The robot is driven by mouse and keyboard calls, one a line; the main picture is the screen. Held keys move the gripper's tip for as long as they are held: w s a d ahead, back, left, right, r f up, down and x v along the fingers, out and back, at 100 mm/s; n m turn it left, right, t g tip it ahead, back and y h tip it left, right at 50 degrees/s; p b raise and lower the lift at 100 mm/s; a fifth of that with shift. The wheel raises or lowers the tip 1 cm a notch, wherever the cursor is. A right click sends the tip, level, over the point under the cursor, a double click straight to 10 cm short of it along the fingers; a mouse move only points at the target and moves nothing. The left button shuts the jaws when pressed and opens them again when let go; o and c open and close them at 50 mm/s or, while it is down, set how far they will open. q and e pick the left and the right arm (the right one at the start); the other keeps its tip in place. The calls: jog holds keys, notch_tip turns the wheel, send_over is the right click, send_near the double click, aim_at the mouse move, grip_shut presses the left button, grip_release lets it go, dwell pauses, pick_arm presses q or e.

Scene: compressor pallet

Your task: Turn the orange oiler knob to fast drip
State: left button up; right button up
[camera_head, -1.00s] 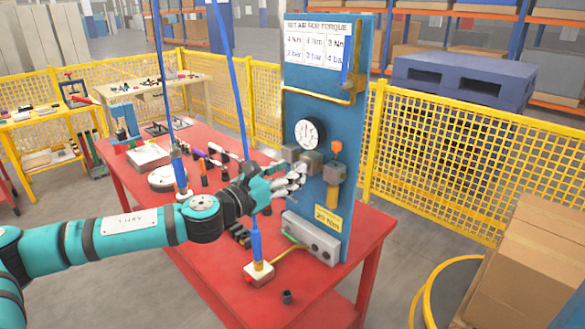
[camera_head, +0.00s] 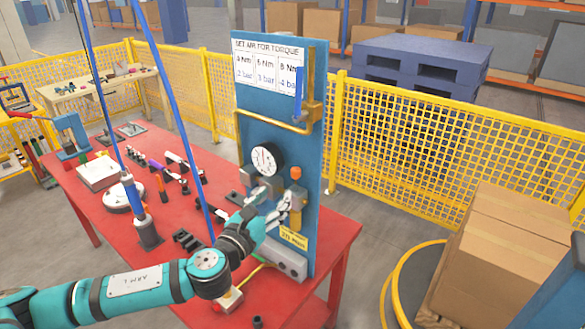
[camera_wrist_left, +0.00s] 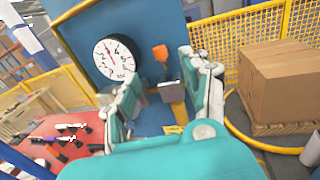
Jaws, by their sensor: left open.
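The orange oiler knob (camera_head: 296,173) sits on top of a small unit on the blue panel (camera_head: 280,110), right of the round pressure gauge (camera_head: 266,159). In the left wrist view the orange knob (camera_wrist_left: 160,53) shows upright between and beyond the fingers. My left gripper (camera_head: 283,205) is in front of the panel, just below and left of the knob. Its fingers (camera_wrist_left: 160,92) are spread and empty in the wrist view, and the knob appears apart from them. The unit's lower part is partly hidden behind the gripper. My right gripper is not in view.
Brass pipes (camera_head: 270,124) run across the panel above the gauge. Cardboard boxes (camera_head: 510,240) stand at the right, and a yellow mesh fence (camera_head: 430,150) runs behind.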

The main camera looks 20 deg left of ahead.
aim_at(294, 174)
pick_arm(q)
jog(key=w+p, duration=0.1)
jog(key=w, duration=0.2)
jog(key=w+d, duration=0.1)
jog(key=w, duration=0.2)
jog(key=w+p, duration=0.1)
jog(key=w, duration=0.2)
jog(key=shift+w+d+p, duration=0.15)
jog(key=shift+w+p, duration=0.15)
jog(key=shift+w, duration=0.1)
jog(key=shift+w+f, duration=0.1)
jog(key=shift+w, duration=0.4)
jog(key=c, duration=0.6)
grip_shut()
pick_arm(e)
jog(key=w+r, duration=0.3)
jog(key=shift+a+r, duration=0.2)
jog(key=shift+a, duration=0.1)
